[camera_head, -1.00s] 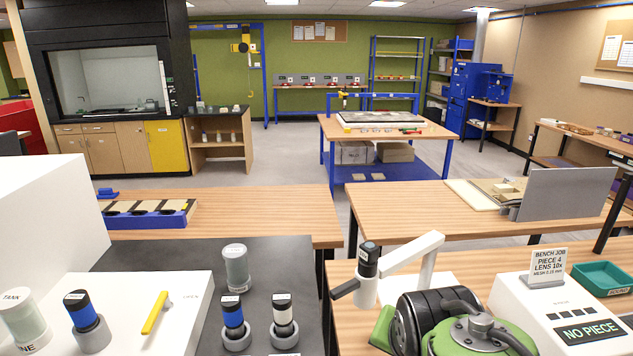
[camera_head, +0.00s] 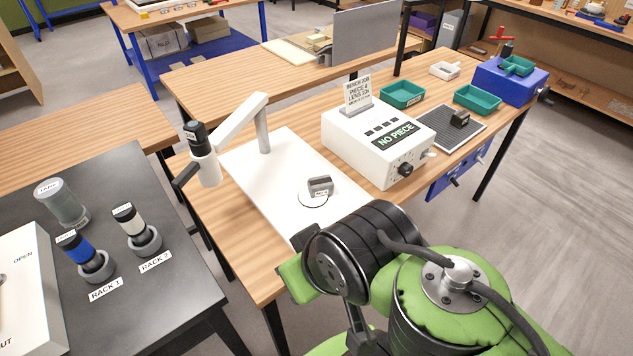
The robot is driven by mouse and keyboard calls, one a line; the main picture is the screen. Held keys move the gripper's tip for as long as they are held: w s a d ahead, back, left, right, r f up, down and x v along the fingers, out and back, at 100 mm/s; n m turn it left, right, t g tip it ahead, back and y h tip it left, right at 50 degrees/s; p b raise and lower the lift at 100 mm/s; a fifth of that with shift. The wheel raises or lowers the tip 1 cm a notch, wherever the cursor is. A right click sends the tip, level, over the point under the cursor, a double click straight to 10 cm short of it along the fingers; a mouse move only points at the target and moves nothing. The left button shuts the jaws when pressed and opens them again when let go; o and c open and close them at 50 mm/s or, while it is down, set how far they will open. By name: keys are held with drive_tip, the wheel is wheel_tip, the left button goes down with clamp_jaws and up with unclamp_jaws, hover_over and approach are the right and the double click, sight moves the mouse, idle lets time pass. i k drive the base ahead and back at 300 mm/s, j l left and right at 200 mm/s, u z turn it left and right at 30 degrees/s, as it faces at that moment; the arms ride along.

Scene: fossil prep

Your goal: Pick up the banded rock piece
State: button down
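A small grey rock-like piece (camera_head: 320,186) with a pale label or stripe on its front sits on a ringed round spot of the white stage plate (camera_head: 262,166). A darker small block (camera_head: 460,118) rests on the black mesh mat (camera_head: 440,128) further right. Banding is too small to make out on either, so I cannot tell which is the banded piece. My arm's green and black links fill the lower right, in front of the plate's near corner. My gripper is not in view.
A white swing arm with a black lens (camera_head: 196,134) overhangs the plate's left side. A white box reading NO PIECE (camera_head: 368,140) stands right of the plate. Green trays (camera_head: 401,94) and a blue machine (camera_head: 512,82) are further right. A dark bench (camera_head: 140,200) with lens racks is left.

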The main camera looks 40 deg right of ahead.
sight(322, 185)
drive_tip(key=k+l+z, duration=0.1)
drive_tip(key=k+z, duration=0.2)
drive_tip(key=z, duration=0.15)
drive_tip(key=k+l+z, duration=0.2)
drive_tip(key=z, duration=0.3)
drive_tip(key=k+l+z, duration=0.45)
drive_tip(key=i+j, duration=0.1)
